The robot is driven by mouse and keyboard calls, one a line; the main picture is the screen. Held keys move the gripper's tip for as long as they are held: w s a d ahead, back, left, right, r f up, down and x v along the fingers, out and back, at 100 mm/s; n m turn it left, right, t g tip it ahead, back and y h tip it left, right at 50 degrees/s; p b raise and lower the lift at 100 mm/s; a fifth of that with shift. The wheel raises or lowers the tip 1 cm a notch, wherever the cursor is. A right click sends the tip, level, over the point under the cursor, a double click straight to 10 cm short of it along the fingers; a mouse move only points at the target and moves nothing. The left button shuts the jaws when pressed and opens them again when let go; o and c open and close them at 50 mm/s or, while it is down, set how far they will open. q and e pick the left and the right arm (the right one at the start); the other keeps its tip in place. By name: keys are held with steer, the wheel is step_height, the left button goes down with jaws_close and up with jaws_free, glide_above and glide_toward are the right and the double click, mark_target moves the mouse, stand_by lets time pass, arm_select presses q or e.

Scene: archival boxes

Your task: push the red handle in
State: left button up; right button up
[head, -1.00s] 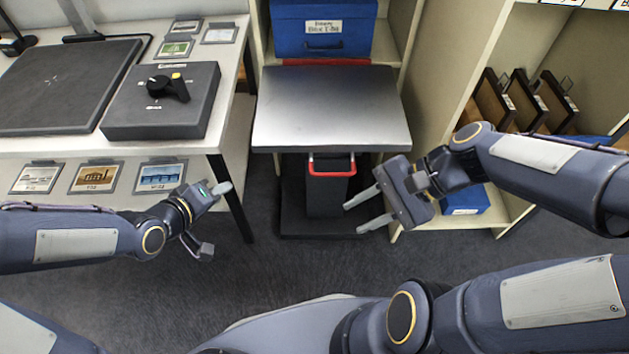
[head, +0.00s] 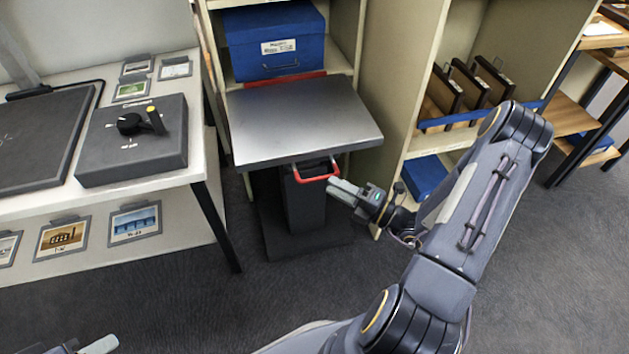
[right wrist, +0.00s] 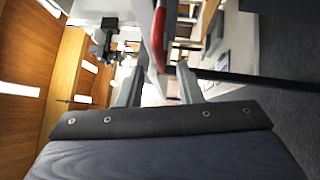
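The red handle (head: 318,173) is a U-shaped bar on the front of the lift cart, just below the grey metal platform (head: 300,120). My right gripper (head: 335,186) points at the right side of the handle, with its fingertips close to it. In the right wrist view the red handle (right wrist: 159,38) shows between and beyond the two spread fingers (right wrist: 157,75). The gripper is open and holds nothing; I cannot tell whether a finger touches the handle. My left gripper (head: 95,346) is partly in view at the lower left edge, away from the handle, its opening unclear.
The cart's dark column (head: 303,205) stands on a low base in front of a shelf. A blue box (head: 275,40) sits on the shelf behind the platform. A white table (head: 120,190) with a dark knob box (head: 135,150) is left. The floor in front is clear.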

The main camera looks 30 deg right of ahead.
mark_target(319, 179)
steer(key=b+x, duration=0.1)
steer(key=x, duration=0.4)
steer(key=shift+w+a, duration=0.15)
jaws_close()
